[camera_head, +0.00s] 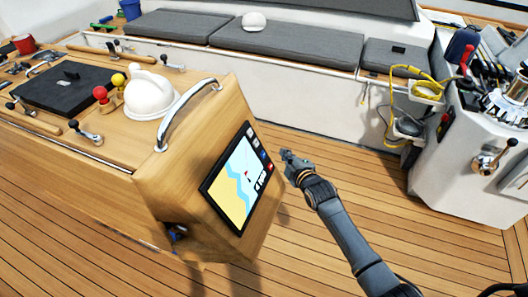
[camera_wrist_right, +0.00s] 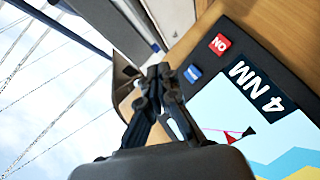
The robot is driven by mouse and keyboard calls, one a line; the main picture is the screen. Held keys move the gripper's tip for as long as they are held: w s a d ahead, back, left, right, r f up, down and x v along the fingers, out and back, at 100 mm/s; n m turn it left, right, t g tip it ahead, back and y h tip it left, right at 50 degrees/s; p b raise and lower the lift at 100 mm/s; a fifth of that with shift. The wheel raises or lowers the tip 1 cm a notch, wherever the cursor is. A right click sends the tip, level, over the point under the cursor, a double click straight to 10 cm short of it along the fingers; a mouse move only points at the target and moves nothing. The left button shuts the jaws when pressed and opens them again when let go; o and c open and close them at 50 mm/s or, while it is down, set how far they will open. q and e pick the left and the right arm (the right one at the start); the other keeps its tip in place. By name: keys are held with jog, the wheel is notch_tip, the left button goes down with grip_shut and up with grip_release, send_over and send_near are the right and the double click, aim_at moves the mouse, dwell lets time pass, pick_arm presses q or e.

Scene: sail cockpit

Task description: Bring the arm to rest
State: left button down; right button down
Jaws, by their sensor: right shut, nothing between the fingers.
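My right arm comes in from the lower right in the head view. Its right gripper (camera_head: 288,160) is shut and empty, in front of the right edge of the chart screen (camera_head: 237,178) on the wooden console. In the right wrist view the right gripper (camera_wrist_right: 158,72) shows with its fingertips together. The chart screen (camera_wrist_right: 250,110) lies close by there, with a red button (camera_wrist_right: 221,44), a blue button (camera_wrist_right: 193,74) and a "4 NM" label. I cannot tell whether the fingertips touch the screen. My left gripper is not in view.
The wooden console (camera_head: 190,150) carries a steel handrail (camera_head: 185,112), a white dome, levers and a black hatch (camera_head: 68,88). Grey cushions (camera_head: 290,45) line the bench behind. A white winch pedestal (camera_head: 455,170) with a yellow rope (camera_head: 392,88) stands at right. The deck (camera_head: 330,265) around my arm is clear.

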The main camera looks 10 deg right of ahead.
dwell(0.7)
jog(key=s+d+f+m+g+h, duration=0.1)
jog(key=s+f+m+g, duration=0.2)
jog(key=s+f, duration=1)
jog(key=s+d+f+m+g, duration=0.1)
jog(key=s+f+m+g, duration=0.3)
jog(key=s+f, duration=0.9)
jog(key=s+f+m+g, duration=0.2)
jog(key=s+f, duration=0.4)
jog(key=s, duration=0.5)
jog(key=s+f+m+g, duration=0.2)
jog(key=s+f, duration=0.4)
jog(key=s, duration=0.4)
jog(key=s+f+m+g+h, duration=0.1)
jog(key=s+f+m+g, duration=0.1)
jog(key=s+f, duration=0.4)
jog(key=s, duration=0.5)
jog(key=shift+s+d+g, duration=0.35)
jog(key=shift+g, duration=0.05)
